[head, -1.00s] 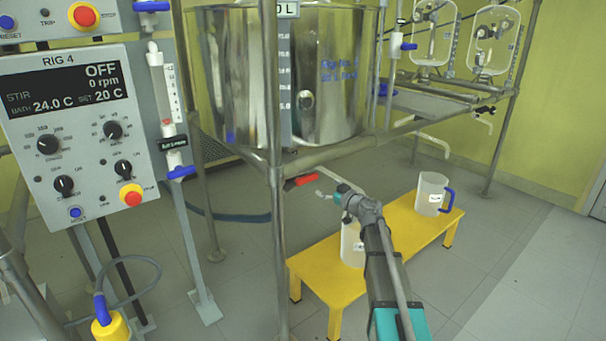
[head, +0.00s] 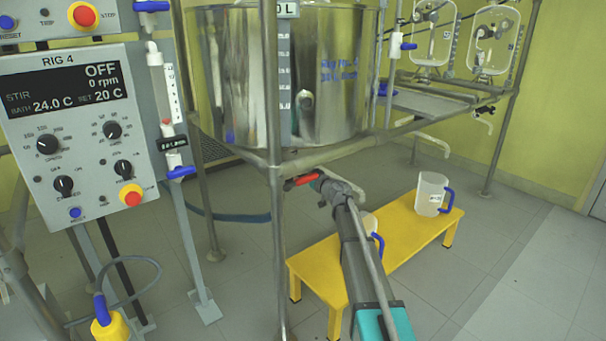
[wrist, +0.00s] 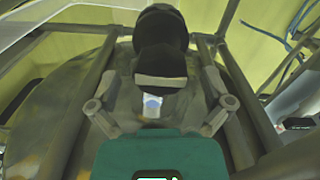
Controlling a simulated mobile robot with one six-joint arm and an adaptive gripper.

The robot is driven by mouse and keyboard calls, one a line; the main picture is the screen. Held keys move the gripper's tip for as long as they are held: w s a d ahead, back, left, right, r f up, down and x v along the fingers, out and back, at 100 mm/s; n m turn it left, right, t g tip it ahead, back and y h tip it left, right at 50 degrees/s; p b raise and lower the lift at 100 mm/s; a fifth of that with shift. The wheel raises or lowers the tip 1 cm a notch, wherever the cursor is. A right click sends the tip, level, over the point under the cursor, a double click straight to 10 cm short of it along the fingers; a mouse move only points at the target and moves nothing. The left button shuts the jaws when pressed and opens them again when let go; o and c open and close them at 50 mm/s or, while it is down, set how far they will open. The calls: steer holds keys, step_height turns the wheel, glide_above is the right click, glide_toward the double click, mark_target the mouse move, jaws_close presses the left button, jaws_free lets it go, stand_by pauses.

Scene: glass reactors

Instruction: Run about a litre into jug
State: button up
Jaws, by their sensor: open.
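The steel vessel (head: 335,80) hangs in the frame, with a red valve handle (head: 306,179) under it and a grey outlet pipe (head: 350,183) running right from there. My gripper (head: 316,184) is open, right by the red handle; I cannot tell whether it touches. In the wrist view my open gripper (wrist: 161,116) has a finger on each side of a dark fitting (wrist: 160,68) with a pale, blue-marked part below it. A clear jug (head: 369,222) with a blue handle is mostly hidden behind my arm on the yellow bench (head: 312,268). Another jug (head: 432,192) stands at the bench's far end.
A steel frame post (head: 277,230) stands just left of my gripper. The RIG 4 control panel (head: 85,180) is at left, showing OFF. Smaller glass reactors (head: 432,35) hang at back right. The floor right of the bench is clear.

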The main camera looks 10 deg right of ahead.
steer(key=shift+w+a, duration=0.25)
steer(key=shift+w, duration=0.15)
steer(key=c, duration=1.1)
steer(key=shift+n, duration=0.4)
steer(key=n, duration=0.4)
steer(key=shift+d, duration=0.15)
steer(key=n, duration=0.5)
steer(key=shift+w+r+n, duration=0.1)
steer(key=shift+n, duration=0.3)
